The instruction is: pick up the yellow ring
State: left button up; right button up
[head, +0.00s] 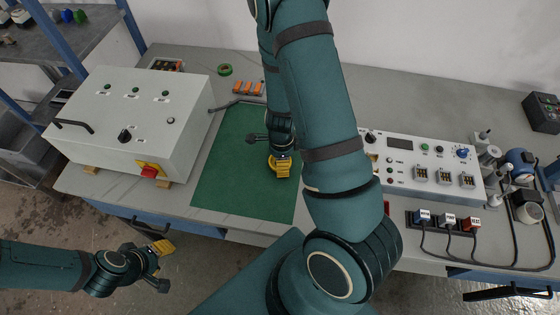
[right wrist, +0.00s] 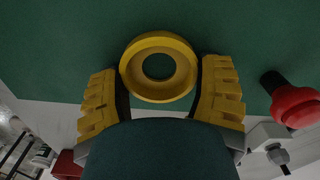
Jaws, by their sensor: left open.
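The yellow ring (right wrist: 160,67) lies flat on the green mat (head: 232,180), seen from above in the right wrist view. My right gripper (right wrist: 160,90) has its two yellow-padded fingers spread, one on each side of the ring, with only thin gaps visible; I cannot tell whether they touch it. In the head view, the right gripper (head: 280,166) points down over the middle of the mat and hides the ring. My left gripper (head: 160,262) is open and empty, low at the left, off the table's front edge.
A white control box (head: 135,105) with a red knob (head: 149,171) stands left of the mat. An instrument panel (head: 420,160) and plugs (head: 447,219) are to the right. A green roll (head: 224,70) and orange pieces (head: 248,88) lie behind. The mat's front left is clear.

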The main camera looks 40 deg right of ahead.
notch_tip(320, 180, up, 9)
jog(key=p, duration=0.4)
jog(key=s+d+r+p, duration=0.1)
jog(key=d, duration=0.3)
jog(key=s+d+r+p, duration=0.1)
jog(key=d, duration=0.3)
jog(key=s+d+r+p, duration=0.1)
jog(key=d, duration=0.3)
jog(key=shift+s, duration=0.1)
jog(key=shift+s+d+f+b, duration=0.1)
jog(key=shift+d+f+b, duration=0.1)
jog(key=shift+f+b, duration=0.7)
jog(key=shift+s+d+f+b, duration=0.1)
jog(key=shift+d+f+b, duration=0.1)
jog(key=shift+f+b, duration=0.65)
jog(key=shift+d+f+b, duration=0.2)
jog(key=shift+f+b, duration=0.4)
jog(key=shift+f, duration=0.5)
jog(key=shift+f+b, duration=0.6)
jog(key=shift+f, duration=0.3)
